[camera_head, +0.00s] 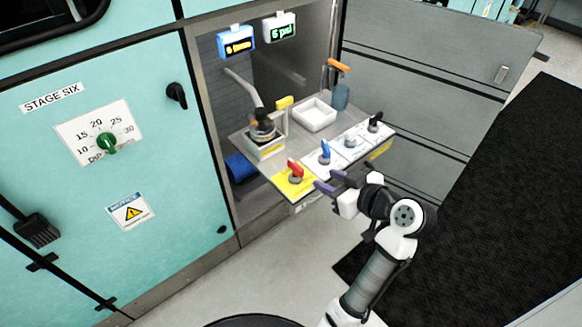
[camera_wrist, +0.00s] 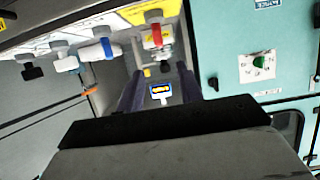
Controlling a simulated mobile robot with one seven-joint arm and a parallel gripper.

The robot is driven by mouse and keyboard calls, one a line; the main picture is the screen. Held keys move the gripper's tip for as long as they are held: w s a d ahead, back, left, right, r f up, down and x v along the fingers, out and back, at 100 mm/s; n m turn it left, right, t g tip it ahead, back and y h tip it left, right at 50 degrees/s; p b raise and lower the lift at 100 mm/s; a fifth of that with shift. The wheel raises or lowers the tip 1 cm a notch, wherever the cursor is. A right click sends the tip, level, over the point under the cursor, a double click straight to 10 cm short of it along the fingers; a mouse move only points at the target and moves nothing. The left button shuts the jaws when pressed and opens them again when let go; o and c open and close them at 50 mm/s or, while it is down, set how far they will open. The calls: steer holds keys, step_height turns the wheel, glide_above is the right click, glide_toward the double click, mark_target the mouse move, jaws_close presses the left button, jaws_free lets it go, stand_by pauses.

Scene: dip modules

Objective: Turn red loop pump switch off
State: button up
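The red switch handle (camera_head: 295,170) stands on a yellow plate (camera_head: 292,187) at the near left end of the row of switches on the pull-out shelf. In the wrist view, which looks upside down, the red handle (camera_wrist: 157,36) shows above and between my two finger tips. My gripper (camera_head: 326,180) is open and empty, its purple fingers spread, just right of the red switch and apart from it. The fingers also show in the wrist view (camera_wrist: 160,72). The written label of the red switch is too small to read.
A blue handle (camera_head: 324,151), a grey-white handle (camera_head: 350,140) and a black handle (camera_head: 375,122) follow along the shelf edge. A white tray (camera_head: 316,117) and a beaker (camera_head: 262,128) stand behind. The teal cabinet (camera_head: 160,215) is at left. Open floor lies in front.

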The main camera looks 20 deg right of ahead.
mark_target(297, 166)
steer(key=p+x, duration=0.1)
steer(key=x, duration=1.2)
steer(key=shift+w+f+p, duration=0.1)
steer(key=shift+w+p, duration=0.1)
steer(key=shift+p, duration=0.15)
jaws_close()
